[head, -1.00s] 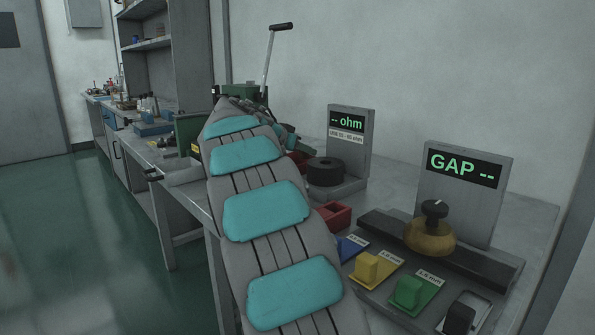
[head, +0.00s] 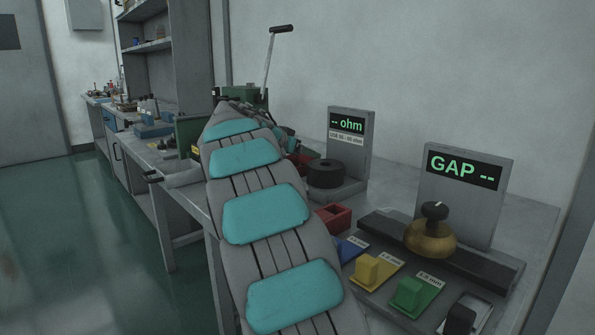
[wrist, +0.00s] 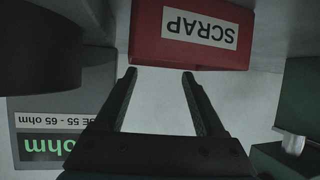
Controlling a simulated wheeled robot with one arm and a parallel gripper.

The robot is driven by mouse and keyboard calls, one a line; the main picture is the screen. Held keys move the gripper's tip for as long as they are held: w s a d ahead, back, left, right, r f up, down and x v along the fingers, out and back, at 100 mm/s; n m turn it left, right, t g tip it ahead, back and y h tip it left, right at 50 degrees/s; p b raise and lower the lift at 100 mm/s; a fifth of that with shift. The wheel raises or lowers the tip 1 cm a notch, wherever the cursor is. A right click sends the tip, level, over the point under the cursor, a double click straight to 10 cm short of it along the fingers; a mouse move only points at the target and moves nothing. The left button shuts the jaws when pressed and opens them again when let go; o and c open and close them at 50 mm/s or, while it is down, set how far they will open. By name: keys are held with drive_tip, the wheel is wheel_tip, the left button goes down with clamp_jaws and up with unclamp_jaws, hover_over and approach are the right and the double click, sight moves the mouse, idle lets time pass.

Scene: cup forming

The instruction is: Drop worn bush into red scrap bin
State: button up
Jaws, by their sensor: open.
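The red scrap bin (wrist: 190,35) shows in the wrist view at the top, with its SCRAP label upside down. In the head view a red bin (head: 300,159) is partly hidden behind my arm, left of the ohm stand. My gripper (wrist: 159,74) is open, its two fingers apart with nothing visible between them. The fingertips point toward the bin's labelled wall, just short of it in the picture; I cannot tell the exact distance. In the head view my arm hides most of the gripper. I cannot make out the worn bush in any view; the bin's inside is hidden.
The ohm display stand (head: 347,140) has a thick black ring (head: 325,173) in front. A small red open tray (head: 334,217) lies nearer. The GAP display (head: 464,185), a brass knob piece (head: 431,240) and coloured blocks fill the right. A green lever press (head: 240,97) stands behind my arm.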

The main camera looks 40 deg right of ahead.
drive_tip(key=b+v, duration=0.1)
drive_tip(key=v, duration=0.6)
drive_tip(key=shift+a, duration=0.3)
drive_tip(key=shift+r, duration=0.15)
